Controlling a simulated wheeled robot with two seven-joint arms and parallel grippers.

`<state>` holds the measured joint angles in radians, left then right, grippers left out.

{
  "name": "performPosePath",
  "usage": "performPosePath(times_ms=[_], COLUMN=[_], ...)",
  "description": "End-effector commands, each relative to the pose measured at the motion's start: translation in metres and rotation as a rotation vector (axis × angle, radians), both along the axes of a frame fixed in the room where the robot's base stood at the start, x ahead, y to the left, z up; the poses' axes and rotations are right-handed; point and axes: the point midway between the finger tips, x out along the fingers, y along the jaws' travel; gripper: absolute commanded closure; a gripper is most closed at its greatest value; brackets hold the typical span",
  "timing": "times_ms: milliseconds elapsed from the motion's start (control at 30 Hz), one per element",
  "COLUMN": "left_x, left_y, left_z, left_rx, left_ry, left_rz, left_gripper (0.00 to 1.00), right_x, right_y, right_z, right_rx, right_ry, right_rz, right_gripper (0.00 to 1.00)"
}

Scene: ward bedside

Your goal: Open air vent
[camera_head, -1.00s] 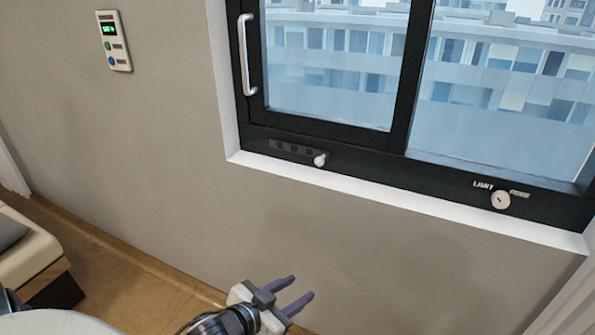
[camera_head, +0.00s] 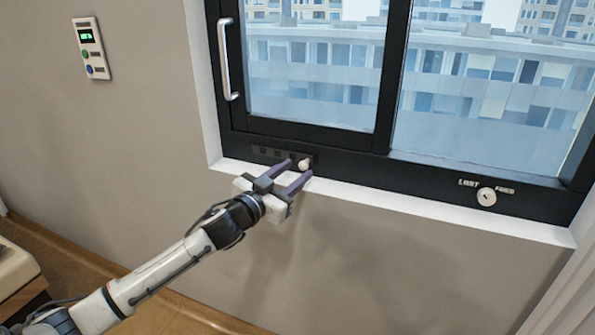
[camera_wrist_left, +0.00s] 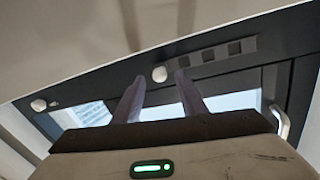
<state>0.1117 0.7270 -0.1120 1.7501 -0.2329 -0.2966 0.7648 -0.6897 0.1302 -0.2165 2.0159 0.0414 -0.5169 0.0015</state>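The air vent (camera_head: 265,151) is a dark strip with small square slots in the lower black window frame. It also shows in the left wrist view (camera_wrist_left: 222,51). Its pale round knob (camera_head: 304,164) is at the strip's right end in the head view. My left gripper (camera_head: 299,168) is open at the sill, with its two purple-grey fingers pointing toward the knob. In the left wrist view the knob (camera_wrist_left: 159,74) appears between the spread fingertips, with gaps on both sides. I cannot tell how deep it sits between them. My right gripper is out of view.
A second round knob (camera_head: 486,197) with a LIMIT/FREE label is farther right on the frame. A vertical handle (camera_head: 227,60) is on the left of the window. The white sill (camera_head: 400,206) runs below the frame. A control panel (camera_head: 92,50) hangs on the left wall.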

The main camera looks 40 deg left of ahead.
Motion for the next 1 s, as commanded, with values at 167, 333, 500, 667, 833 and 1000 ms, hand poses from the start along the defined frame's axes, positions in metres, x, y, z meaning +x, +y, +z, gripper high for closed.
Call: performPosePath(times_ms=[167,333,500,667,833,1000], left_x=[0.015,0.019,0.019,0.019,0.019,0.019], left_y=[0.000,0.000,0.000,0.000,0.000,-0.002], left_z=[0.000,-0.001,-0.001,-0.001,-0.001,0.000], left_rx=[0.000,0.001,0.000,0.000,0.000,-0.002], left_ry=[0.000,0.001,0.001,0.001,0.001,0.001], left_rz=[0.000,0.000,-0.001,-0.001,-0.001,-0.001], left_gripper=[0.62,0.62,0.62,0.84,1.00,1.00], right_x=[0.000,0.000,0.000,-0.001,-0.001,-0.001], right_y=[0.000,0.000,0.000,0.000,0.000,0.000], right_z=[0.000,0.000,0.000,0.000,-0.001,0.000], right_rx=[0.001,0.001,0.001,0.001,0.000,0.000], right_ry=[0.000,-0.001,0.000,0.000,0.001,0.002], right_rz=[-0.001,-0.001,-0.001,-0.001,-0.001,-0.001], right_gripper=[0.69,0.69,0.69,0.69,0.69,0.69])
